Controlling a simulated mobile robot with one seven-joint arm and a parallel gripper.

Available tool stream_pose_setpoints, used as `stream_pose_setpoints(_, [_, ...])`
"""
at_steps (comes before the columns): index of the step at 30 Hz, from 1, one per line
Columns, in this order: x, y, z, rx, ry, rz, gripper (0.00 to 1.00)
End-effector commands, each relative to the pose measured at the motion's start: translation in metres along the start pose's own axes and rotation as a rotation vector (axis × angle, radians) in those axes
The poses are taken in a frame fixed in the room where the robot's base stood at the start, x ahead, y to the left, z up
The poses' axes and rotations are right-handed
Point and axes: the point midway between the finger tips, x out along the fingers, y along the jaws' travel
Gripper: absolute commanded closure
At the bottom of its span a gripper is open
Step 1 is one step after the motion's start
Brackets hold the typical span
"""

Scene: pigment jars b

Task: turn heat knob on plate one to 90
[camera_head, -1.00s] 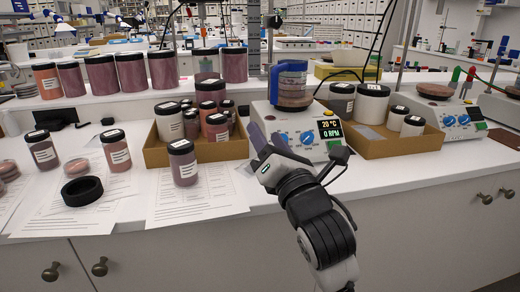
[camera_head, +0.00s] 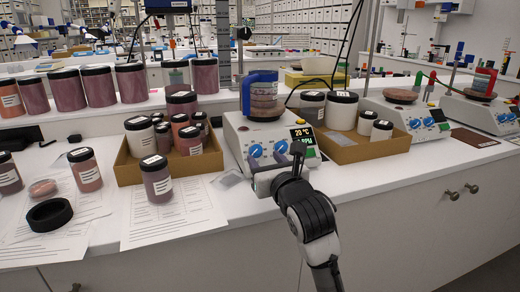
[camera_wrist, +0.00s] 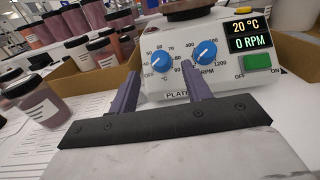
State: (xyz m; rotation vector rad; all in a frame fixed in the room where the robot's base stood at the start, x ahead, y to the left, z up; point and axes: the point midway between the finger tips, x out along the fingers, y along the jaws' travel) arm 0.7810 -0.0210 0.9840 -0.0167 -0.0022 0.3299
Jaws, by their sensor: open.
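The hot plate (camera_head: 236,128) is a white unit with two blue knobs on its front. In the wrist view its left knob (camera_wrist: 160,61), with a °C scale around it, is the heat knob. The right knob (camera_wrist: 205,53) has an RPM scale. The display (camera_wrist: 253,35) reads 20 °C and 0 RPM. The plate's name label (camera_wrist: 177,95) is partly hidden by my gripper. My gripper (camera_head: 274,160) is open and empty in front of the panel. In the wrist view its two fingers (camera_wrist: 160,74) stand either side of the heat knob's line, apparently short of it.
A cardboard tray of jars (camera_head: 128,170) stands left of the plate, and another tray (camera_head: 375,150) stands close on its right. A loose jar (camera_head: 156,180) and a black ring (camera_head: 49,214) are on the left. Two more hot plates (camera_head: 425,120) stand farther right.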

Motion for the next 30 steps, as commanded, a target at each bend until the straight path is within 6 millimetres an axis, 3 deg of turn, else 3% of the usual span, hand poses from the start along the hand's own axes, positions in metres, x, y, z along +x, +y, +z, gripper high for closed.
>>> stream_pose_setpoints(7, [0.035, 0.000, 0.001, 0.001, 0.000, 0.001, 0.51])
stream_pose_setpoints(19, [0.043, 0.000, 0.000, 0.000, -0.001, 0.000, 0.51])
stream_pose_setpoints(30, [0.042, 0.000, 0.000, 0.001, -0.001, 0.000, 0.96])
